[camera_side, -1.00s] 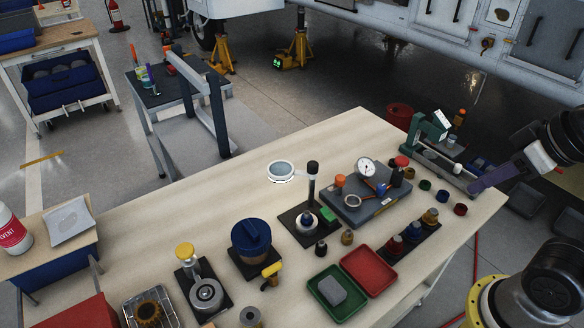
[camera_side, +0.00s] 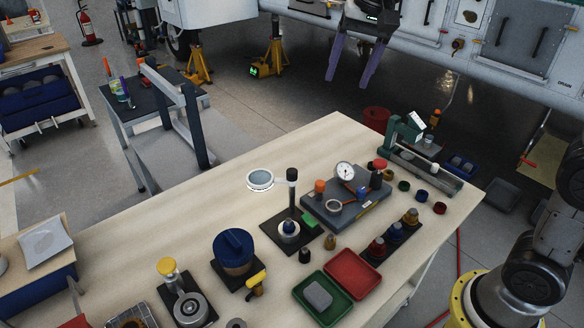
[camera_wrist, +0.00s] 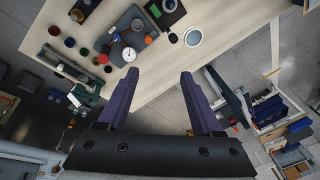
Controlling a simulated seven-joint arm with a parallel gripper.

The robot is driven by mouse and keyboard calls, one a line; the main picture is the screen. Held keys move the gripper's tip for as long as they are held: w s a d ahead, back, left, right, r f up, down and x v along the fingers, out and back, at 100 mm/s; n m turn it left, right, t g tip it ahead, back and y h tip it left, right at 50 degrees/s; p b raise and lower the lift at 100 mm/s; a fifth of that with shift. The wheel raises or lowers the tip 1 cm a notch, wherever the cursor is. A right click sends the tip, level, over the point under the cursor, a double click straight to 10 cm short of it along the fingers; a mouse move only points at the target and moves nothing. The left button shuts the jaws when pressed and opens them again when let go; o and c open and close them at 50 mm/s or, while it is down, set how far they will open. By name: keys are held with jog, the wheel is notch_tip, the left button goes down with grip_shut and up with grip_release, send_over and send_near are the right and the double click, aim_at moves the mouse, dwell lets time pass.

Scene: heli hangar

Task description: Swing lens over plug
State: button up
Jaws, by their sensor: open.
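The lens (camera_side: 260,180) is a round pale glass in a white ring, joined by a short arm to an upright post with a black top (camera_side: 292,185). The post stands on a black base plate (camera_side: 272,229). The lens also shows in the wrist view (camera_wrist: 193,37). My gripper (camera_side: 350,82) is open and empty, high beyond the bench's far edge, apart from the lens. Its two purple fingers show in the wrist view (camera_wrist: 158,78).
A grey plate with a dial gauge (camera_side: 345,170) stands right of the post. Green (camera_side: 340,306) and red (camera_side: 372,280) trays lie in front. A blue-lidded pot (camera_side: 233,247) is to the left. The bench top (camera_side: 200,215) left of the lens is clear.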

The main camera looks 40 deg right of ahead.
jog(key=w+a+f+g, duration=0.1)
jog(key=w+a+f, duration=0.1)
jog(key=w+f, duration=0.6)
jog(key=g, duration=0.2)
send_over(292, 171)
notch_tip(292, 171, down, 7)
notch_tip(292, 171, down, 14)
jog(key=shift+f, duration=0.1)
jog(key=shift+c, duration=0.2)
grip_shut()
dwell(0.7)
